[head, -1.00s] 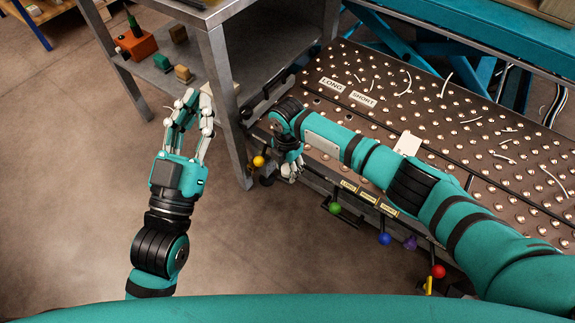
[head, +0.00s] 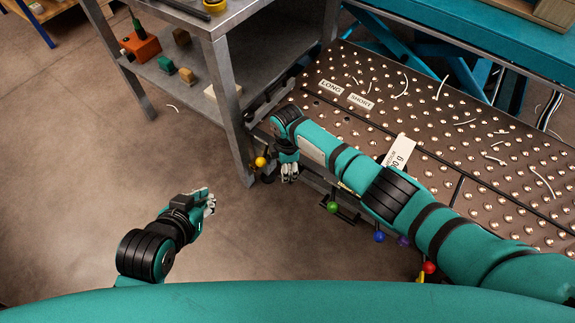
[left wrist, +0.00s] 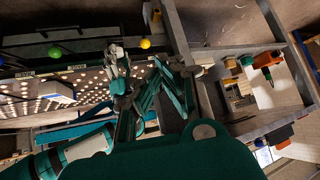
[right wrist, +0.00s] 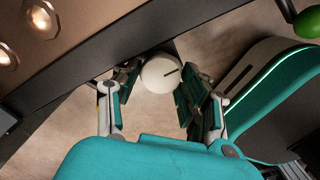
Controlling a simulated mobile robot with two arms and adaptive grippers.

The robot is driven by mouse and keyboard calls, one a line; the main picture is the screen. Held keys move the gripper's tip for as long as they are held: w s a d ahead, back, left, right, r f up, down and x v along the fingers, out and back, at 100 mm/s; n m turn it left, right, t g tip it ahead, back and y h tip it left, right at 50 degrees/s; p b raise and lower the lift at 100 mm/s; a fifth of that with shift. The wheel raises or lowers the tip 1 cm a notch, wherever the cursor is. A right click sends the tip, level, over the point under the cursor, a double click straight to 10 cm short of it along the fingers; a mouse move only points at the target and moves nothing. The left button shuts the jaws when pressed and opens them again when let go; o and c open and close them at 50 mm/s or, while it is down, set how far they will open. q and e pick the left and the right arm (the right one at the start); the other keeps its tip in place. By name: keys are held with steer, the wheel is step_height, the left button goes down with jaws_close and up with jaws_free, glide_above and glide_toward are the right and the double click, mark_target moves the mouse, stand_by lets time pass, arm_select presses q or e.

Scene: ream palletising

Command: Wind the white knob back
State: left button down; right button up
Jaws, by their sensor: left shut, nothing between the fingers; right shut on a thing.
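In the head view my right gripper (head: 289,172) is low at the front edge of the roller table, beside the shelf leg; the knob is hidden or too small to tell there. My left gripper (head: 208,200) is shut and empty over open floor, left of the table. Its fingers point right.
The roller table (head: 470,135) carries LONG and SHORT labels and loose strips. Yellow (head: 260,162), green (head: 333,207), blue (head: 379,237), purple (head: 403,241) and red (head: 429,267) knobs line its front. A metal shelf unit (head: 235,110) stands left of it.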

stand_by(0.4)
steer(key=o, duration=1.2)
steer(key=shift+m, duration=0.3)
steer(key=shift+w+r, duration=0.1)
steer(key=shift+r, duration=0.1)
steer(key=shift+r, duration=3.8)
steer(key=shift+a, duration=0.1)
